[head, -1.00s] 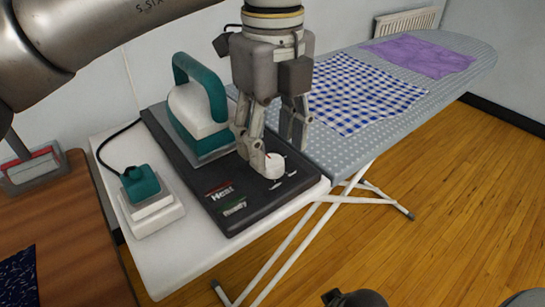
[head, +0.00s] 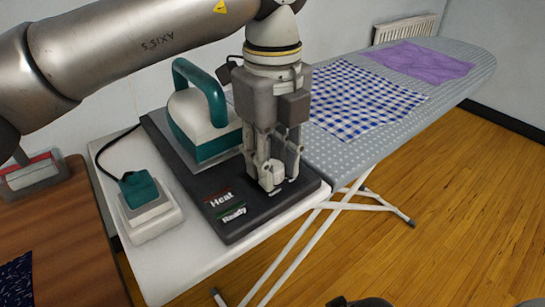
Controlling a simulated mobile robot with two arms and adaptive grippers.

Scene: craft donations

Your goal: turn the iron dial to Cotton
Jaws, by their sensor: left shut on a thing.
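The iron's black base (head: 262,217) lies on the white end of the ironing board. It carries a red Heat label and a green Ready label. The white dial sat on this base and is now mostly hidden by my left gripper (head: 274,184). My left gripper points down over the dial, its fingers shut on it. The dial's pointer and setting marks cannot be read. The teal and white iron (head: 203,118) rests on the base, left of the gripper. My right gripper is not in view.
A teal and white plug-like unit (head: 145,200) with a black cord stands on the board's left end. Blue checked cloth (head: 360,97) and purple cloth (head: 418,60) lie on the patterned board (head: 440,98). A brown table (head: 75,235) is at the left.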

